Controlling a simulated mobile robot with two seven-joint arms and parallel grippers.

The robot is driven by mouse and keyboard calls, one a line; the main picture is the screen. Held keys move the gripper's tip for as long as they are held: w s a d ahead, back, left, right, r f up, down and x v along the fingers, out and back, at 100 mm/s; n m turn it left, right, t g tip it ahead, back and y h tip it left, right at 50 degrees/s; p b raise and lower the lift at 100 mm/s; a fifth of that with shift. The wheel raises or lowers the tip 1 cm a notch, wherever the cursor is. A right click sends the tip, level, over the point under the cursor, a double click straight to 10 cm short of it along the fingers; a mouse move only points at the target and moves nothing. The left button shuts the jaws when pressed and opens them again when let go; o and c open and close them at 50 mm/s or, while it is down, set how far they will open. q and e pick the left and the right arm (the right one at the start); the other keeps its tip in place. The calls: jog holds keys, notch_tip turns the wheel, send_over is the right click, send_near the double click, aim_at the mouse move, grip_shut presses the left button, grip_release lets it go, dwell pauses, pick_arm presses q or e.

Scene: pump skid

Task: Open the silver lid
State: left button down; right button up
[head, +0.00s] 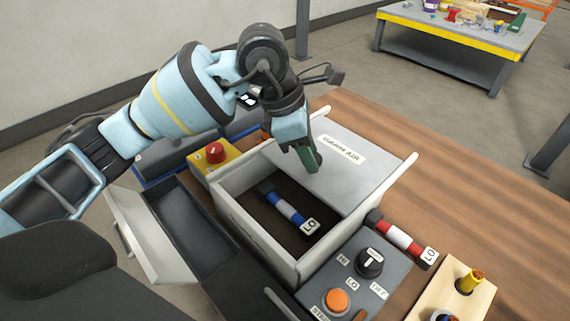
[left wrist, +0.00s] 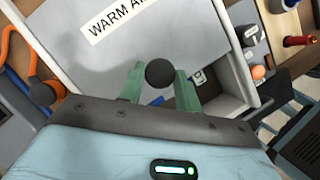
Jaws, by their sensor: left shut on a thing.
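The silver lid (head: 352,172) is a flat grey panel labelled "WARM AIR" on a pale box (head: 255,235). It covers the far right part of the box, and the near left part is uncovered. My left gripper (head: 309,158) is above the lid's near left edge. In the left wrist view the lid (left wrist: 95,62) lies beneath, and the green fingers of my left gripper (left wrist: 159,88) are on either side of its round black knob (left wrist: 159,73), shut on it. My right gripper is not in view.
An open drawer (head: 160,237) juts out left of the box. A red button on a yellow box (head: 215,152) stands behind it. A control panel with a black dial (head: 369,262) and orange button (head: 337,300) is in front. A red and white cylinder (head: 400,238) lies right of the box.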

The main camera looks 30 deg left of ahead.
aim_at(330, 161)
pick_arm(q)
jog(key=shift+w+d, duration=0.35)
jog(key=shift+w, duration=0.5)
jog(key=shift+w+d, duration=0.3)
jog(key=shift+w, duration=0.55)
jog(key=c, duration=1)
grip_release()
jog(key=v, duration=0.8)
jog(key=shift+f, duration=0.1)
